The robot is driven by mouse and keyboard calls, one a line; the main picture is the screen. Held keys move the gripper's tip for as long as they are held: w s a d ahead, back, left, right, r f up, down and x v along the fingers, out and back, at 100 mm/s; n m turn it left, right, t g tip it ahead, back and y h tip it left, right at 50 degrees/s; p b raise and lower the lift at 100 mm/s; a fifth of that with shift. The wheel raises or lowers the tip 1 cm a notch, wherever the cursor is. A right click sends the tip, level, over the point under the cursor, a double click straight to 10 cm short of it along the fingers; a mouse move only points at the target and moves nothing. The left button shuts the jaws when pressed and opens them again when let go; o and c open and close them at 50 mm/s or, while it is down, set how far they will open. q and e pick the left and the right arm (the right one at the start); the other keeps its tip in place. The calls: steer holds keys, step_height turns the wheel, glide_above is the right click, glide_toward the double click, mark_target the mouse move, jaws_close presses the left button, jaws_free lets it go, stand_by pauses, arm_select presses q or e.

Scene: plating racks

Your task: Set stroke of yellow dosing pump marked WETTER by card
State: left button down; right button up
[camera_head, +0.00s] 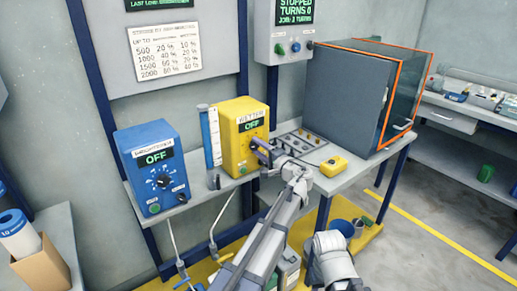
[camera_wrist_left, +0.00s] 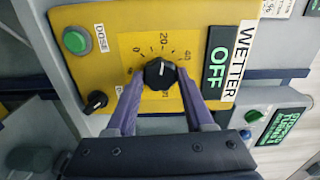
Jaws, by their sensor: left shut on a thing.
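The yellow dosing pump (camera_head: 229,148) marked WETTER stands on the bench, its display reading OFF. In the left wrist view its yellow face (camera_wrist_left: 120,20) carries a black stroke knob (camera_wrist_left: 158,73) on a scale with 0, 20 and 40 legible. My left gripper (camera_head: 258,150) is at the front of the pump, its purple fingers (camera_wrist_left: 160,85) shut on the knob, one on each side. The knob's pointer is too small to read surely. The card (camera_head: 165,50) on the back panel lists 500, 1000, 1500 and 2000 with percentages. My right gripper is not in view.
A yellow box (camera_head: 334,165) lies to the right, before a large grey cabinet (camera_head: 345,95). The yellow pump also has a green button (camera_wrist_left: 76,40) and small black knob (camera_wrist_left: 95,101).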

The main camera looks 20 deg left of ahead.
arm_select(q)
steer(key=shift+s+n, duration=0.1)
steer(key=shift+n, duration=0.2)
stand_by(0.4)
steer(key=shift+c, duration=1.4)
jaws_free()
steer(key=v, duration=0.7)
steer(key=shift+s+d, duration=0.2)
steer(key=shift+d, duration=0.15)
